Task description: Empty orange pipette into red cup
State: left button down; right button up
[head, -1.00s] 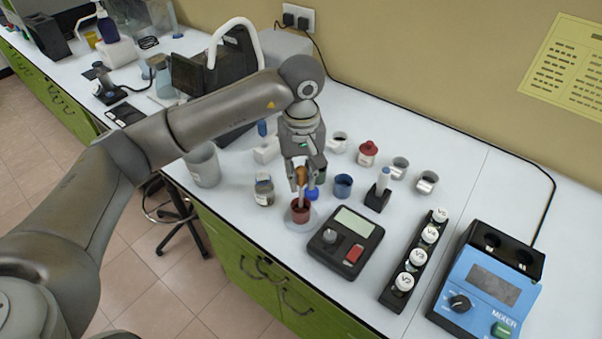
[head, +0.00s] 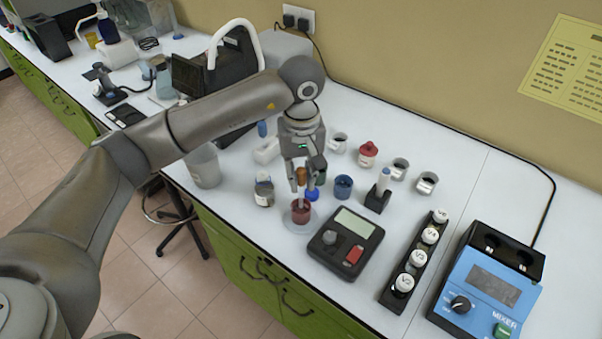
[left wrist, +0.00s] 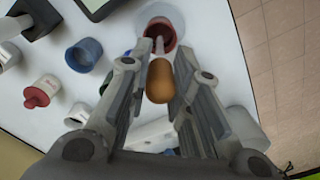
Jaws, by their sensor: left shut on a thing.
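My left gripper (head: 301,186) is shut on the orange pipette (head: 301,175) and holds it upright, tip down, over the red cup (head: 300,213). In the left wrist view the pipette's orange bulb (left wrist: 160,82) sits between the fingers, and its pale stem points into the mouth of the red cup (left wrist: 158,24). I cannot tell whether the tip touches the cup's inside. The red cup stands on a clear round plate beside the scale. My right gripper is not in view.
A black scale (head: 330,258) stands just right of the red cup. A blue cup (head: 343,186), a glass jar (head: 264,193) and a pipette stand (head: 378,200) are close by. A vial rack (head: 412,262) and a blue mixer (head: 487,285) stand further right.

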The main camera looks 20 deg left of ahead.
aim_at(301, 169)
pick_arm(q)
jog(key=shift+r, duration=0.15)
jog(key=shift+r+p, duration=0.3)
jog(key=shift+r, duration=1.1)
jog(key=c, duration=2)
grip_release()
jog(key=shift+c, duration=0.2)
jog(key=shift+r, duration=1.45)
